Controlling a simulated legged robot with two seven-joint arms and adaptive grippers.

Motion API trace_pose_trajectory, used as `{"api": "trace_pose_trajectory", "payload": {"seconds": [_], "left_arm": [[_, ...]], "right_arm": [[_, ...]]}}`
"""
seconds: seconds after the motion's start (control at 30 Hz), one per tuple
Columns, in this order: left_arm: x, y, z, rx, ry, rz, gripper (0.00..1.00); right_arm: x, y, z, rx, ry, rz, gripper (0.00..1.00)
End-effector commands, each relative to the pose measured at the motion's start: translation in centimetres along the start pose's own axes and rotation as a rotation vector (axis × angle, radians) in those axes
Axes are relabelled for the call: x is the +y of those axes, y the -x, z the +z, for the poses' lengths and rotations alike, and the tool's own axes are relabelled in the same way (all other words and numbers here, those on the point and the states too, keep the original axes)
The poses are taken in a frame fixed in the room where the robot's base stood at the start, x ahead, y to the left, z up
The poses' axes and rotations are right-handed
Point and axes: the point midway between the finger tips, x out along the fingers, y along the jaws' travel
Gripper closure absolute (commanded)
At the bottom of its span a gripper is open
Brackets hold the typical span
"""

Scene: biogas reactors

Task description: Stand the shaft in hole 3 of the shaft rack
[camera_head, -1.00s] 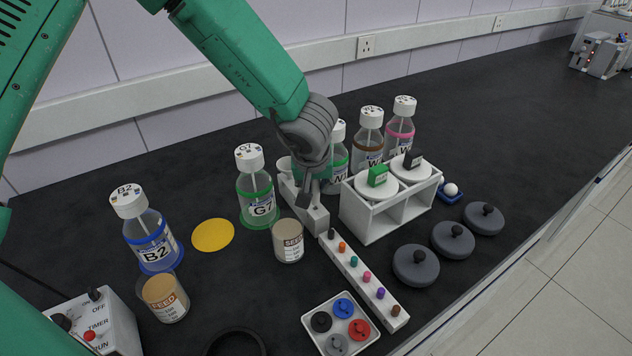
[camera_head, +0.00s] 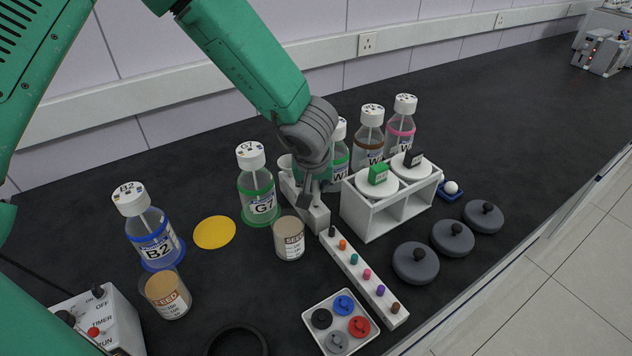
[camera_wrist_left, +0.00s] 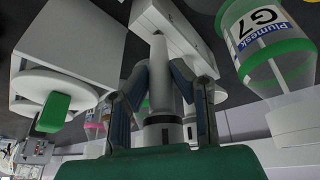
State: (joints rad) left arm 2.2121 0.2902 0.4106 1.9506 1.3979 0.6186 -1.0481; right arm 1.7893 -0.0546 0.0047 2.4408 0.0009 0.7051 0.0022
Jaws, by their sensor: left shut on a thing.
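The shaft (camera_wrist_left: 158,88) is a pale grey rod, with a white, dark-banded part nearer the wrist. My left gripper (camera_wrist_left: 161,78) is shut on it, one finger on each side; in the head view the left gripper (camera_head: 313,190) hides most of it. The shaft rack (camera_head: 319,217) looks to be the white block under this gripper; it also shows in the wrist view (camera_wrist_left: 200,58). The shaft's far end meets the rack's face in the wrist view. I cannot tell whether it is inside a hole, or which hole. My right gripper is not in view.
Bottle G7 (camera_head: 258,197) and the seed cup (camera_head: 289,240) stand close left of the rack. A white stand (camera_head: 379,222) with two round lids is close right. A strip of coloured plugs (camera_head: 347,261) runs in front.

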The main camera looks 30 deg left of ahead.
Motion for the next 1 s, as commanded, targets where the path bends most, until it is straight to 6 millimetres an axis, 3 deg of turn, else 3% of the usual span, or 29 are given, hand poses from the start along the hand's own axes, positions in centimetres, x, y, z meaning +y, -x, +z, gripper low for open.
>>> {"api": "trace_pose_trajectory", "payload": {"seconds": [1.0], "left_arm": [[-0.05,-0.60,0.26,0.000,-0.002,0.000,1.00]], "right_arm": [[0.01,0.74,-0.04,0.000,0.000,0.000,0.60]]}}
